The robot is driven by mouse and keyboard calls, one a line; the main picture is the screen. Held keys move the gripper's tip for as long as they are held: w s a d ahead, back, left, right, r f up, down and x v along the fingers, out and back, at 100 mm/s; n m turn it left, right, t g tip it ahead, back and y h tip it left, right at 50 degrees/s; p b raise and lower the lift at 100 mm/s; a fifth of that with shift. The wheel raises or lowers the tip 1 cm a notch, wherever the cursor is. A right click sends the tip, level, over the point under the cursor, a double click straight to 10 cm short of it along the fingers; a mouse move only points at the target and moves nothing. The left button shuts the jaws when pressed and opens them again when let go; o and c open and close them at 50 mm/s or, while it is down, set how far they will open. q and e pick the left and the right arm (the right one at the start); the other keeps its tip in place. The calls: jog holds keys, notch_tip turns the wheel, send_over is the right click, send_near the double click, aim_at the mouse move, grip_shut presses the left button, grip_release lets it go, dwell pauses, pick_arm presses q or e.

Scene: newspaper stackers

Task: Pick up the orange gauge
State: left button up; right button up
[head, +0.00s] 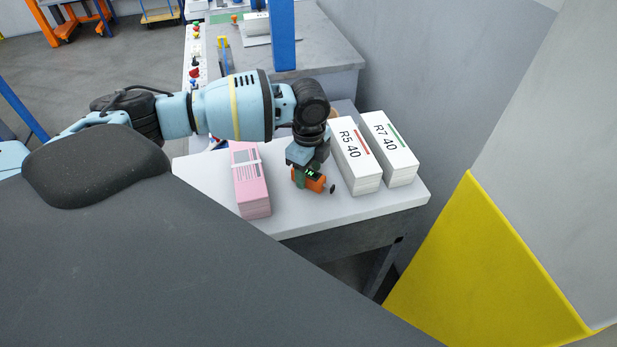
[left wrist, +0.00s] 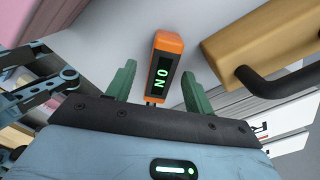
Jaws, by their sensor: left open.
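The orange gauge (head: 315,181) is a small orange device with a dark display in green characters, at the white table in the head view. It also shows in the left wrist view (left wrist: 167,62), between the two green fingers. My left gripper (head: 306,176) is over the gauge with its fingers apart, one on each side of it. In the left wrist view my left gripper (left wrist: 158,88) shows gaps between the fingers and the gauge. In the head view the gripper partly hides the gauge. My right gripper is not in view.
A pink stack (head: 251,188) lies left of the gauge on the white table (head: 310,216). White stacks marked R5 40 (head: 356,160) and R7 40 (head: 390,150) stand to the right. A tan block with a dark handle (left wrist: 262,38) is close by in the wrist view. A yellow-edged grey panel (head: 470,260) stands at right.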

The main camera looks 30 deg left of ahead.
aim_at(312, 176)
pick_arm(q)
jog(key=shift+f, duration=0.8)
jog(key=shift+c, duration=0.3)
grip_shut()
jog(key=shift+r, duration=5.1)
jog(key=s+d+r+n, duration=0.5)
jog(key=d+n, duration=0.3)
jog(key=n, duration=0.9)
jog(key=shift+s+d+r+n, duration=0.3)
jog(key=shift+s, duration=0.5)
